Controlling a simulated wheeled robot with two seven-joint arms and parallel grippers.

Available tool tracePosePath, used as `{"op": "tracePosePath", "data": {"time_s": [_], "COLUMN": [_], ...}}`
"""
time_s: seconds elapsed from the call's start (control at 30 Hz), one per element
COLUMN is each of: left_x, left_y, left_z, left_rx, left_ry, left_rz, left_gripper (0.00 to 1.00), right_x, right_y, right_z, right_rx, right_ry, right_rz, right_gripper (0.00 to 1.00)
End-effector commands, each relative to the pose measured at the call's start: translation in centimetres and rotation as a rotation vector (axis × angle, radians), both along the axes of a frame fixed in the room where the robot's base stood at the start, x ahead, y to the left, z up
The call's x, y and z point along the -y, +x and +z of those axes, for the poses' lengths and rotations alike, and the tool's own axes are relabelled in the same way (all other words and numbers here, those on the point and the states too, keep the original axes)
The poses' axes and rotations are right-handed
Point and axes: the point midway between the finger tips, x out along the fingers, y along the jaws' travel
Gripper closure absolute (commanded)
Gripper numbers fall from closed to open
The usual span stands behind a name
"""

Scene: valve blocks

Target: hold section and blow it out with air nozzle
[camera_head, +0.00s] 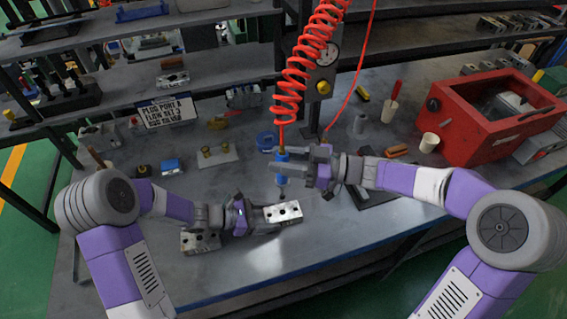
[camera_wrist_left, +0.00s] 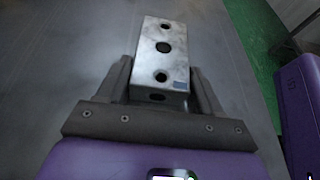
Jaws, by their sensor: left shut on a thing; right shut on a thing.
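A silver metal valve section (camera_head: 284,212) with dark round holes is held in my left gripper (camera_head: 262,222) over the front of the bench. In the left wrist view the section (camera_wrist_left: 164,55) lies between the two fingers of my left gripper (camera_wrist_left: 160,85), its holed face toward the camera. My right gripper (camera_head: 290,159) is shut on the blue air nozzle (camera_head: 282,172), which hangs upright below the red coiled hose (camera_head: 300,65). The nozzle's tip points down, just above the section's left part in the head view. I cannot tell whether they touch.
Another metal block (camera_head: 200,240) lies left of my left gripper. A red cabinet (camera_head: 480,125) stands at the right, with cups (camera_head: 429,142) beside it. A sign (camera_head: 167,112) and small parts stand at the back left.

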Motion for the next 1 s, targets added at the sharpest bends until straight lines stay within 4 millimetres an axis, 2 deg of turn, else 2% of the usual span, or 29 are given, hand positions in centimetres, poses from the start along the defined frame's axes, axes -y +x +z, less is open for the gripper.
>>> {"op": "tracePosePath", "data": {"time_s": [0.1, 0.13, 0.3, 0.67, 0.77, 1.0], "left_x": [0.0, 0.0, 0.0, -0.5, -1.7, -6.3], "left_y": [0.0, 0.0, 0.0, -0.1, -0.3, -1.4], "left_z": [0.1, 0.1, 0.0, 0.2, 0.7, 2.7], "left_rx": [0.001, 0.001, 0.001, 0.002, 0.002, 0.004], "left_ry": [-0.001, -0.001, -0.001, 0.000, 0.001, 0.002], "left_rz": [0.001, 0.001, 0.001, 0.001, 0.005, 0.006], "left_gripper": [0.84, 0.30, 0.04, 0.04, 0.04, 0.04], "right_x": [0.0, 0.0, 0.0, 0.0, 0.0, 0.0], "right_y": [0.0, 0.0, 0.0, 0.0, 0.0, 0.0], "right_z": [0.0, 0.0, 0.0, 0.0, 0.0, 0.0], "right_rx": [0.000, 0.000, 0.000, 0.000, 0.000, 0.000], "right_ry": [0.001, 0.001, 0.001, 0.001, 0.001, 0.001], "right_rz": [0.000, 0.000, 0.000, 0.000, 0.000, 0.000], "right_gripper": [1.00, 1.00, 1.00, 1.00, 1.00, 1.00]}}
